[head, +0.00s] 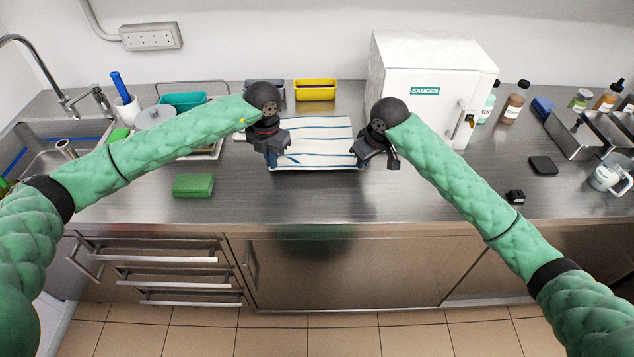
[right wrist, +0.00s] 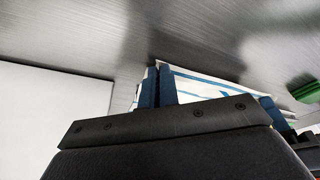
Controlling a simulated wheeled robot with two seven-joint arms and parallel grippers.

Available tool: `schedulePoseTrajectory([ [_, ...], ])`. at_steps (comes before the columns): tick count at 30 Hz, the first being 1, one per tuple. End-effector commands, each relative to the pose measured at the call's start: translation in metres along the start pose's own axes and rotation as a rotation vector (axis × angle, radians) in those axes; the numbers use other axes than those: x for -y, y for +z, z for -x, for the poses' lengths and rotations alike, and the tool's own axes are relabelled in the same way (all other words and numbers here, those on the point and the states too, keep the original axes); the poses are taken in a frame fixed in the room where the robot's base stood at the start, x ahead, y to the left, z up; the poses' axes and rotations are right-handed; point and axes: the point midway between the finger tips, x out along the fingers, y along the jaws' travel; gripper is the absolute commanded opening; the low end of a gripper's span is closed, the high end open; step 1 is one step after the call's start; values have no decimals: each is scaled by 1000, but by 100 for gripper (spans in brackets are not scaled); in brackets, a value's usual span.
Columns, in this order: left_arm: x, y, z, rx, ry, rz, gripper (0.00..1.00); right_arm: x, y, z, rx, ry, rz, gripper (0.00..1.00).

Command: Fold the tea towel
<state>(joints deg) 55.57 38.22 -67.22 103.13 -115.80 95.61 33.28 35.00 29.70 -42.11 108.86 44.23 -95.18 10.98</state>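The tea towel (head: 318,135) is white with blue stripes and lies on the steel counter between my two grippers. My left gripper (head: 272,163) is at its front left corner and appears shut on the edge there. My right gripper (head: 361,163) is at its front right corner. In the right wrist view, the blue fingers of my right gripper (right wrist: 157,88) are close together with the white cloth (right wrist: 200,86) between and beside them. The towel's front edge runs from one gripper to the other. The fingertips are partly hidden in the head view.
A yellow bin (head: 315,90) is at the back. A green sponge (head: 193,185) lies at front left, and the sink (head: 50,150) is far left. Counter in front of the towel is clear.

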Motion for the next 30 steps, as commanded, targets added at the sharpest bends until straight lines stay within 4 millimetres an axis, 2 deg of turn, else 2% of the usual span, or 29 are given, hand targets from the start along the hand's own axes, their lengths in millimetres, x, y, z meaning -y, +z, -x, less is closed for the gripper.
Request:
schedulePoseTrajectory([
  [8, 2, -7, 17, 5, 10, -16, 0, 1, 2, 18, 6, 10, 10, 0],
  [30, 29, -48, 98, 53, 54, -148, 0, 32, 14, 107, 27, 45, 100, 0],
])
